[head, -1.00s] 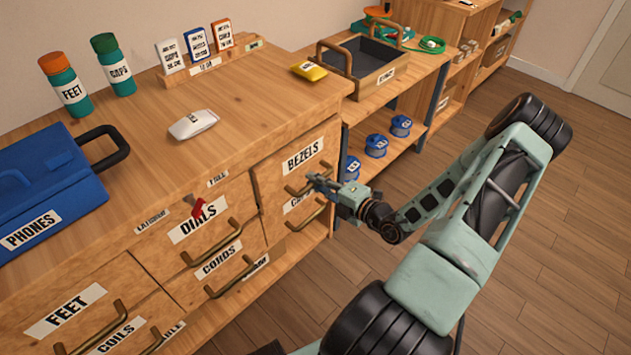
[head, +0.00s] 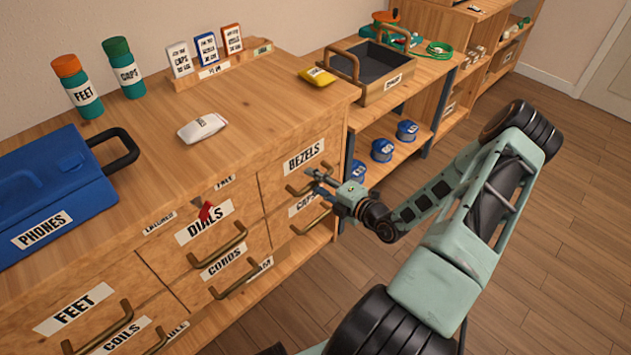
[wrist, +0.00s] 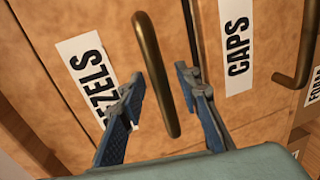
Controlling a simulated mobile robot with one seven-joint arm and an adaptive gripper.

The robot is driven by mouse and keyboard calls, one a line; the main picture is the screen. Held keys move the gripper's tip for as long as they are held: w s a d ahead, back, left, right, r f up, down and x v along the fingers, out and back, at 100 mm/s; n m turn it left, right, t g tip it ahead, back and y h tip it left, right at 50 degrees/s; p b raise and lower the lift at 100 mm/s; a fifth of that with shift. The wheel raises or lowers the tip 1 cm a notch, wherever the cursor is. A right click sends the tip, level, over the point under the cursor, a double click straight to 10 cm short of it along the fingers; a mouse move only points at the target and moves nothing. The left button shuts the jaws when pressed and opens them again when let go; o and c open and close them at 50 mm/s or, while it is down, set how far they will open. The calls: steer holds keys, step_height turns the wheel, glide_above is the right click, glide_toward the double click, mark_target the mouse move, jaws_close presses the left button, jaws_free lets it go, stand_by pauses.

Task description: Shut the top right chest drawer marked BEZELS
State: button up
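The BEZELS drawer (head: 283,172) is the top right one in the wooden chest. Its front looks flush, or nearly so, with the chest face. The BEZELS label also shows in the wrist view (wrist: 88,68). Its brass bar handle (wrist: 154,70) lies between my fingers. My gripper (head: 313,178) is at this handle. In the wrist view my gripper (wrist: 160,80) has its blue-grey fingers spread, one on each side of the bar. I cannot tell whether either finger touches the bar.
The CAPS drawer (wrist: 236,45) is just below, with its own handle (wrist: 297,45). A shelf with blue spools (head: 382,150) stands right of the chest. Open floor lies to the right.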

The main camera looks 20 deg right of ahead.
steer(key=v, duration=1.2)
stand_by(0.4)
